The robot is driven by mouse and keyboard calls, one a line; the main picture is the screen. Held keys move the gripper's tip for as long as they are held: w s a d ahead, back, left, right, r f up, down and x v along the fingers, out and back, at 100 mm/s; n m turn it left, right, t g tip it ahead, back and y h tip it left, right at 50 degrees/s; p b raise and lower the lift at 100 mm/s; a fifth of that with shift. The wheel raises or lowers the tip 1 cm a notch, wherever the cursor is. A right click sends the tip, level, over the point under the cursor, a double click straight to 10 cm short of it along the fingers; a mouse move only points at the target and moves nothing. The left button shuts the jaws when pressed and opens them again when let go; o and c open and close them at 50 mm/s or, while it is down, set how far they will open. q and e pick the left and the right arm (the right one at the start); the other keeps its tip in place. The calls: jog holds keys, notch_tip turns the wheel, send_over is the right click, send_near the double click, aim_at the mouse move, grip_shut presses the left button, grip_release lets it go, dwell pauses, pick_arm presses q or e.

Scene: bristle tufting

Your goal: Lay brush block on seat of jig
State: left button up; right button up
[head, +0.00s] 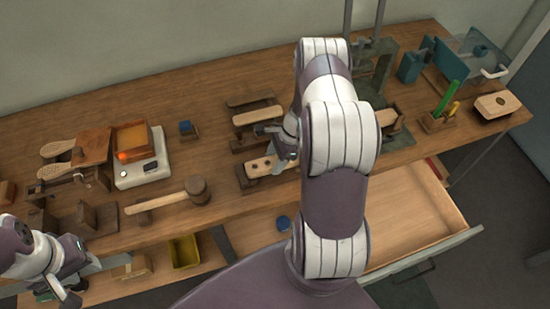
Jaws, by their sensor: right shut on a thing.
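A pale wooden brush block (257,168) with dark holes lies at the dark wooden rack in the middle of the bench. My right gripper (282,150) is at its right end and shut on it; my arm hides part of the grip. Whether the block is lifted clear of the wood under it is hard to tell. A green upright frame (386,62), perhaps the jig, stands behind my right arm, with a pale block (386,117) in front of it. My arm covers much of that area. My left gripper (62,290) is open and empty at the lower left, off the bench's front edge.
More pale blocks (257,115) lie on the rack behind. A mallet (165,201), a white device with an orange tray (140,155) and wooden paddles (57,148) are on the left. A pale block (496,104) lies at the far right. An open drawer (410,205) juts out in front.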

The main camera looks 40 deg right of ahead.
jog(key=shift+f, duration=0.35)
jog(key=shift+f+b, duration=0.4)
jog(key=shift+b, duration=0.05)
dwell(0.4)
jog(key=o, duration=1.5)
jog(key=shift+o, duration=0.2)
jog(key=shift+r, duration=0.15)
jog(key=shift+p+v, duration=3.15)
jog(key=shift+v, duration=0.85)
